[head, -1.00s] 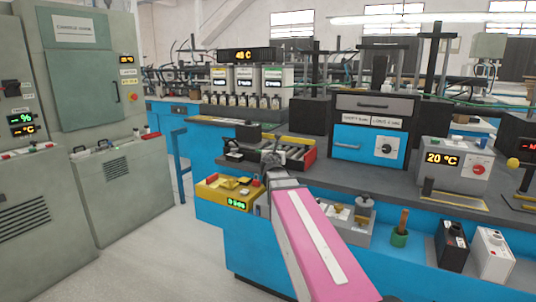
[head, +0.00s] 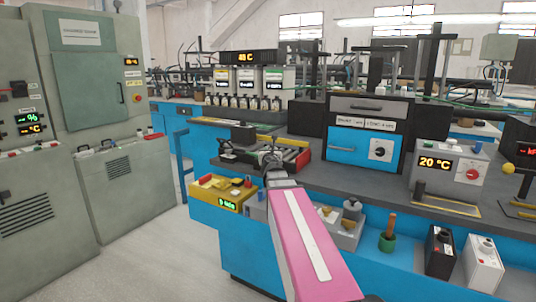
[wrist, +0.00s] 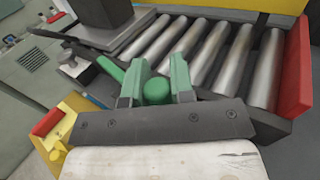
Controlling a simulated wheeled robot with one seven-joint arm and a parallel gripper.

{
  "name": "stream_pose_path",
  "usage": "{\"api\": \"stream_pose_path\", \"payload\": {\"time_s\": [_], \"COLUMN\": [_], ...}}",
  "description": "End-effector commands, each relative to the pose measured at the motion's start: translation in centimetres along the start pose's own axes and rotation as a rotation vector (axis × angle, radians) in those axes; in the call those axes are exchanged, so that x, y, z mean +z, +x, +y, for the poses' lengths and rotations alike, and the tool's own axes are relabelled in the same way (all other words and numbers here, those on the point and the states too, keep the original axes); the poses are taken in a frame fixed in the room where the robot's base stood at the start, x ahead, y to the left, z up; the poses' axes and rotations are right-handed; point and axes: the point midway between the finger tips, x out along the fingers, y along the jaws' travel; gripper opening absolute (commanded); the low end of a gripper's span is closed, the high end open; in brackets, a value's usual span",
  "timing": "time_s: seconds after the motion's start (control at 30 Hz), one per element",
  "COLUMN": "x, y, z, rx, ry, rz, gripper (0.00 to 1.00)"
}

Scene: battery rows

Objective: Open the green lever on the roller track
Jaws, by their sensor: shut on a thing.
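The roller track (wrist: 205,50) has shiny metal rollers in a dark frame. It fills the upper middle of the wrist view and shows on the bench in the head view (head: 295,156). The green lever (wrist: 157,91) has a rounded end that sits between the two green fingers of my gripper (wrist: 157,80), at the track's near edge. A further green piece (wrist: 109,68) shows left of the fingers; whether it belongs to the lever is unclear. My gripper is shut on the lever. In the head view my gripper (head: 270,161) is small and the lever cannot be made out.
A red block (wrist: 295,72) closes the track's right end. A dark block (wrist: 102,18) stands at its left.

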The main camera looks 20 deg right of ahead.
Motion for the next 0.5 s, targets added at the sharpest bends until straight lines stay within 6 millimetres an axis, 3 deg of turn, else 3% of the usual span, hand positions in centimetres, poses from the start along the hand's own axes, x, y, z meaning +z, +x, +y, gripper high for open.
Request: {"api": "stream_pose_path", "payload": {"time_s": [0.17, 0.2, 0.27, 0.5], "x": [0.0, 0.0, 0.0, 0.0], "y": [0.07, 0.07, 0.07, 0.03], "z": [-0.02, -0.02, -0.01, 0.02], "rx": [-0.002, -0.002, -0.001, -0.001], "ry": [0.0, 0.0, 0.0, 0.0], "rz": [0.0, 0.0, 0.0, 0.0], "gripper": [0.0, 0.32, 0.48, 0.48]}}
